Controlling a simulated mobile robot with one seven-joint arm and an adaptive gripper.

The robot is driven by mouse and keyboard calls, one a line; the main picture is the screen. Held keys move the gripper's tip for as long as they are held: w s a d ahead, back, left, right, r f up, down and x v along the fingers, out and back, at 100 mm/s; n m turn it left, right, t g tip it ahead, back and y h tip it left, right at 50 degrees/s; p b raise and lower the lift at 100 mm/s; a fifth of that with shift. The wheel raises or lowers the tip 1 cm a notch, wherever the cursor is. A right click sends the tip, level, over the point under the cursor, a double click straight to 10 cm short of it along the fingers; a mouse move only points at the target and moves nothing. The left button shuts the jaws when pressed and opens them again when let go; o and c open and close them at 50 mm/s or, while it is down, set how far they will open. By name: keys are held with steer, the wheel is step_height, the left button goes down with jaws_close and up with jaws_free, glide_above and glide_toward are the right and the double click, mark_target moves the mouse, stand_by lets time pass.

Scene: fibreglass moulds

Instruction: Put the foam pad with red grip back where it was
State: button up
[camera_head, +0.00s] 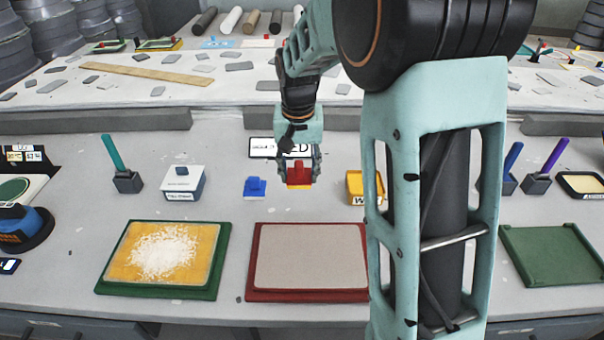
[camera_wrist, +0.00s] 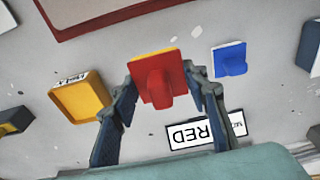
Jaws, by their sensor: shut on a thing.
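The foam pad with red grip (camera_head: 299,175) is red on top with a yellow layer below. My gripper (camera_head: 299,168) is shut on its red grip, and the pad also shows between the fingers in the wrist view (camera_wrist: 157,78). A white label with a black frame reading "RED" (camera_head: 281,148) lies on the table just behind the pad; the wrist view shows it too (camera_wrist: 207,130). Whether the pad touches the table cannot be told.
A blue pad (camera_head: 255,187) sits left of my gripper and a yellow box (camera_head: 362,187) right of it. A red-framed mould (camera_head: 310,258) lies in front, beside a green-framed tray (camera_head: 163,255) with white flakes. A white labelled box (camera_head: 183,182) stands farther left.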

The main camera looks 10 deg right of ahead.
glide_above(306, 192)
steer(key=f, duration=0.6)
steer(key=shift+s+a+f, duration=0.1)
steer(key=shift+s+f, duration=0.05)
steer(key=shift+s, duration=0.15)
steer(key=shift+f, duration=1.5)
steer(key=shift+f, duration=0.1)
steer(key=shift+f+b, duration=0.15)
steer(key=shift+b, duration=0.25)
steer(key=o, duration=1.1)
step_height(306, 192, up, 12)
steer(key=s+p, duration=0.1)
steer(key=shift+s+a+r, duration=0.15)
steer(key=shift+s+r, duration=0.05)
